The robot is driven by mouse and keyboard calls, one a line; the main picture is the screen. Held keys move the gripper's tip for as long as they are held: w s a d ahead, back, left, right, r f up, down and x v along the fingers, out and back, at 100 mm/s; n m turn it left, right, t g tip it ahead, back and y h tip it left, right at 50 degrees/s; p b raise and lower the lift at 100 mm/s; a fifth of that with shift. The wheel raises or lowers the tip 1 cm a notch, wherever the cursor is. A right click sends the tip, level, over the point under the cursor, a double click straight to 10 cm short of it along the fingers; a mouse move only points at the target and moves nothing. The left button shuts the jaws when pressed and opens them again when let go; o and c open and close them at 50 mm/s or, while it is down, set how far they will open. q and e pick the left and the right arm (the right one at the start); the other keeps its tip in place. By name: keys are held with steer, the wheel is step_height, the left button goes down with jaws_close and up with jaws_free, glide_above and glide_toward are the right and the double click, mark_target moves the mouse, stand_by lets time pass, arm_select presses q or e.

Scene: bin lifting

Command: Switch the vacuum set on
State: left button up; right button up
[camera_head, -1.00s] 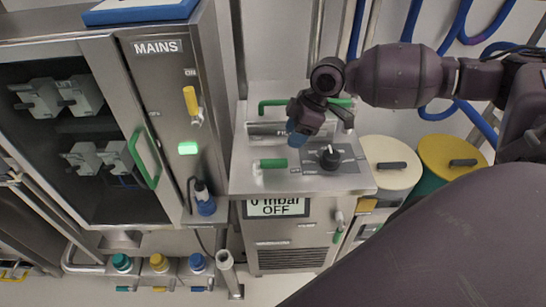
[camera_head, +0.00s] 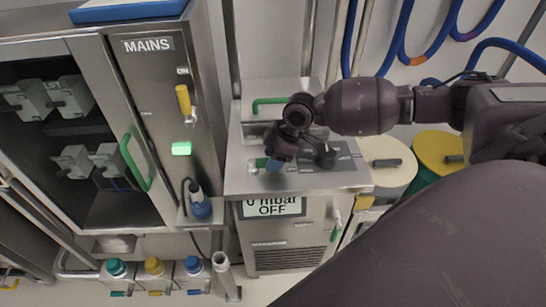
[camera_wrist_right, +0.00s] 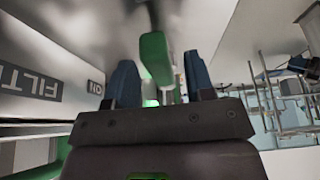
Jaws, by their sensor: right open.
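The vacuum set is a steel cabinet (camera_head: 238,182) with a display (camera_head: 272,207) reading "0 mbar OFF". On its top are a green handle (camera_head: 260,162) at the front left, partly hidden by my gripper, and a black knob (camera_head: 325,156) to the right. My right gripper (camera_head: 273,165) is over the front left of the top, at the green handle. In the right wrist view my open gripper's blue fingertips (camera_wrist_right: 158,84) stand on either side of the green handle (camera_wrist_right: 155,58). I cannot tell whether they touch it. My left gripper is not in view.
A steel MAINS cabinet (camera_head: 150,90) stands left, with a yellow lever (camera_head: 183,100), a lit green lamp (camera_head: 181,149) and a green door handle (camera_head: 134,163). Another green handle (camera_head: 268,104) is at the back of the top. White (camera_head: 388,180) and yellow (camera_head: 435,147) drums stand right.

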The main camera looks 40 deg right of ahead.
steer(key=shift+c, duration=0.2)
steer(key=c, duration=0.7)
jaws_close()
steer(key=shift+w+d+n+g+y+b, duration=0.15)
steer(key=shift+w+n+g+b, duration=0.15)
steer(key=shift+n, duration=0.4)
steer(key=shift+w+d+n+g+y+b, duration=0.15)
steer(key=shift+w+n+g, duration=0.2)
steer(key=shift+n, duration=0.35)
steer(key=shift+w+d+n+g+b, duration=0.1)
steer(key=shift+w+n+g+b, duration=0.2)
steer(key=shift+n, duration=0.45)
steer(key=shift+w+d+n+g+b, duration=0.15)
steer(key=shift+w+n+b, duration=0.2)
steer(key=shift+n, duration=0.4)
steer(key=shift+w+a, duration=0.1)
